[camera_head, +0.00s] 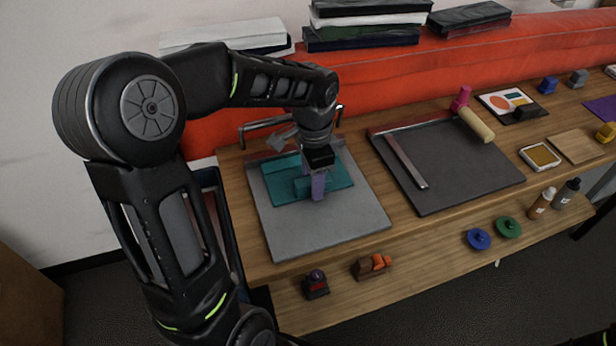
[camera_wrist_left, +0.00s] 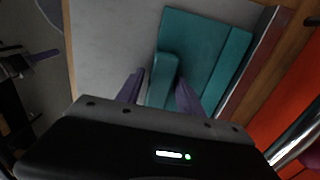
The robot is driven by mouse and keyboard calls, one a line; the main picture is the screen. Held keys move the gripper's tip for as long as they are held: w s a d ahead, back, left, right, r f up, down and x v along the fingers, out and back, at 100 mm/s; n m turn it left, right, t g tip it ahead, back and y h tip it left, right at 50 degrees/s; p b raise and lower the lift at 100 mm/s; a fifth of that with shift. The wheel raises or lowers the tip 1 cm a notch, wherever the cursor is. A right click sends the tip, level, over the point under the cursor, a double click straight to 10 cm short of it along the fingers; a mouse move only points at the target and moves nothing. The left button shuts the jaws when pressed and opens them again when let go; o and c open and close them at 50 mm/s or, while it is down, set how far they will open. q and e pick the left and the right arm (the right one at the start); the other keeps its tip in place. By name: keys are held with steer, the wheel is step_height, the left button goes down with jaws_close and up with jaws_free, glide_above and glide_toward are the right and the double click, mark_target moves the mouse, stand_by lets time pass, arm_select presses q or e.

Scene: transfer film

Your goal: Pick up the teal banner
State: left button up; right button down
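The teal banner (camera_head: 285,178) lies flat on a grey board at the left end of the table; a raised teal bar stands on it near its front edge. My left gripper (camera_head: 318,188) points down at this bar. In the left wrist view the banner (camera_wrist_left: 205,50) shows its bar between the purple fingers of my left gripper (camera_wrist_left: 160,92). The fingers are apart, with a small gap visible beside the bar. The head view does not show my right gripper; a dark part with a purple finger (camera_wrist_left: 45,55) at the wrist view's left edge looks like it.
The grey board (camera_head: 330,230) has a metal bar along its back. A dark board (camera_head: 455,160) with a metal strip and a roller (camera_head: 475,125) lies to the right. Small stamps (camera_head: 372,266) and discs (camera_head: 479,239) sit on the lower front shelf.

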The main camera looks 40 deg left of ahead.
arm_select(q)
jaws_close()
steer(key=shift+r, duration=0.1)
stand_by(0.5)
step_height(320, 180, up, 18)
steer(key=p, duration=0.4)
steer(key=shift+p, duration=0.3)
